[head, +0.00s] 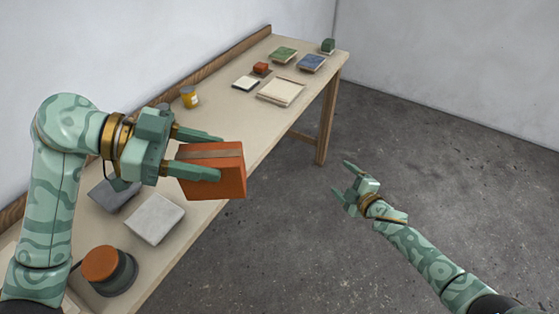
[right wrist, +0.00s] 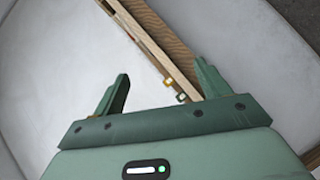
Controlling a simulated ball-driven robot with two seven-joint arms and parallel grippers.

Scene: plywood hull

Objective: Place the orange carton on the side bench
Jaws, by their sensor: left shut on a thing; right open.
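The orange carton (head: 229,179), with a tan tape strip across its top, is between the fingers of my left gripper (head: 208,156) in the head view. My left gripper is shut on it and holds it above the front edge of the long side bench (head: 222,120). The carton hides part of the bench edge. My right gripper (head: 343,179) is open and empty, over the bare floor to the right of the bench. Its two open fingers (right wrist: 160,92) also show in the right wrist view, with nothing between them.
On the bench's near part are a pale grey block (head: 155,219), a darker grey slab (head: 113,194) and an orange-topped round container (head: 104,270). A yellow jar (head: 189,97) stands by the wall. A pale tray (head: 281,92) and several small items lie farther along. The bench middle is clear.

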